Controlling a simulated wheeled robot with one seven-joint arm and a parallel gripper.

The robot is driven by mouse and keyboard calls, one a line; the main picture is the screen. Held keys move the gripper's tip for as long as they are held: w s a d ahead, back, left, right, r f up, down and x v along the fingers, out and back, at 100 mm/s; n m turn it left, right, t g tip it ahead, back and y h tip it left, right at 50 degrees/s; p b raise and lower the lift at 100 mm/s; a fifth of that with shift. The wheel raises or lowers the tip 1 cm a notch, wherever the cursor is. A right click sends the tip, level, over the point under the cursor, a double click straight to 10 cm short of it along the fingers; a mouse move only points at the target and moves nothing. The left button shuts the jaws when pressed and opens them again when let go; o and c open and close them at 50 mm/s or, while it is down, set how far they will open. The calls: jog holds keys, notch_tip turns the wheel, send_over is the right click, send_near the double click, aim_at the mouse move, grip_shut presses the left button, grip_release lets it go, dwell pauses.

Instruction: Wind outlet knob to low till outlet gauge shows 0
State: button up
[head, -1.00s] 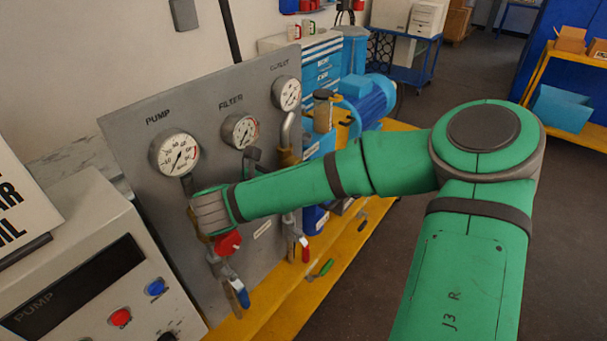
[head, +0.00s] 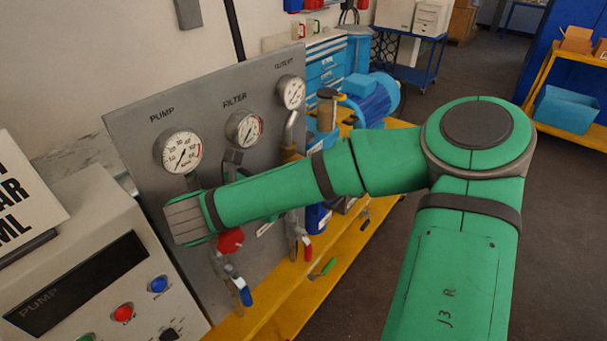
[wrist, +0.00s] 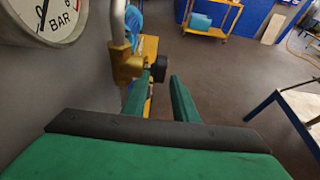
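The outlet gauge (head: 291,92) is a small round white dial at the right end of the grey panel, under the OUTLET label. Its needle is too small to read in the head view. The brass valve (wrist: 127,65) with a black knob (wrist: 158,68), which looks like the outlet knob, shows in the wrist view. In the head view my arm hides the knob. My gripper (wrist: 158,90) has its two green fingers apart and nothing between them. The knob appears beyond the fingertips, roughly in line with the gap; contact is not visible. In the head view the fingers are hidden.
The pump gauge (head: 179,151) and filter gauge (head: 244,128) sit on the same panel (head: 130,118). Red (head: 230,240) and blue (head: 246,296) valve handles lie below my wrist. A control box (head: 80,250) stands at front left. Open floor (head: 440,120) lies to the right.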

jog(key=v, duration=0.5)
jog(key=shift+s+a+r, duration=0.1)
jog(key=shift+s+a, duration=0.05)
jog(key=shift+s, duration=0.05)
jog(key=shift+w, duration=0.1)
